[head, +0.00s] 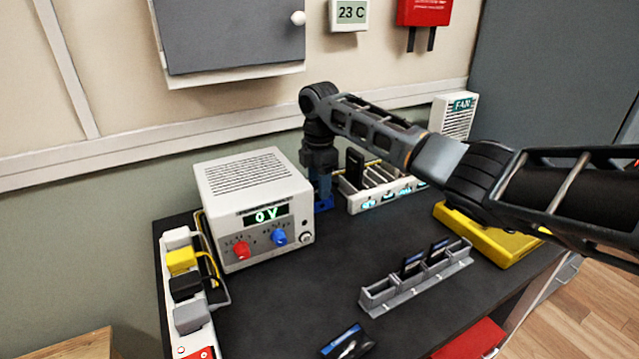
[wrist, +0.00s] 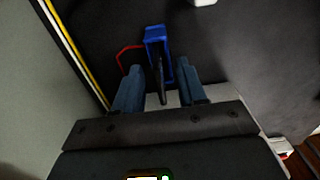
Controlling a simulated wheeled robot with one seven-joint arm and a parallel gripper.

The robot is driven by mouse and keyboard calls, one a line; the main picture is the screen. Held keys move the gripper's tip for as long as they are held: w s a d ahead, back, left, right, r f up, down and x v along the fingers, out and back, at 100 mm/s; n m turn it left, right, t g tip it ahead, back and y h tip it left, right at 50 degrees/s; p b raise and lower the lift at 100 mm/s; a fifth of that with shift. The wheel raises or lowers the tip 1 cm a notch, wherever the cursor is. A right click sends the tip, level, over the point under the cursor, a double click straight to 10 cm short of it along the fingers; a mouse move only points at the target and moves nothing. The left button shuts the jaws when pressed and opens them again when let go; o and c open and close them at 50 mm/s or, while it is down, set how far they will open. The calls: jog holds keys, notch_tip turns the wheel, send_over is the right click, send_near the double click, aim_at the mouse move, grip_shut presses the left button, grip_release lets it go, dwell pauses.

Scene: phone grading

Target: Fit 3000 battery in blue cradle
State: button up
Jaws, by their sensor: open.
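The blue cradle (wrist: 154,34) stands upper middle in the wrist view; in the head view its blue base (head: 325,204) shows behind the power supply. A thin dark battery (wrist: 161,84) is seen edge-on at the cradle, between my fingers. Its label does not show, and I cannot tell how deep it sits. My gripper (wrist: 159,68) is open, one finger each side of the battery with gaps; in the head view my gripper (head: 321,178) points down over the cradle. A grey rack (head: 378,296) holds dark batteries (head: 412,263). Another dark battery (head: 346,342) lies at the front edge.
The white power supply (head: 250,180) reads 0 V, close left of my gripper. A white slotted rack (head: 382,197) with a dark phone (head: 355,168) is close on the right. A power strip (head: 180,240) lies left, a yellow case (head: 490,238) right. The middle of the bench is clear.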

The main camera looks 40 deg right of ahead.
jog(key=shift+r, duration=3.95)
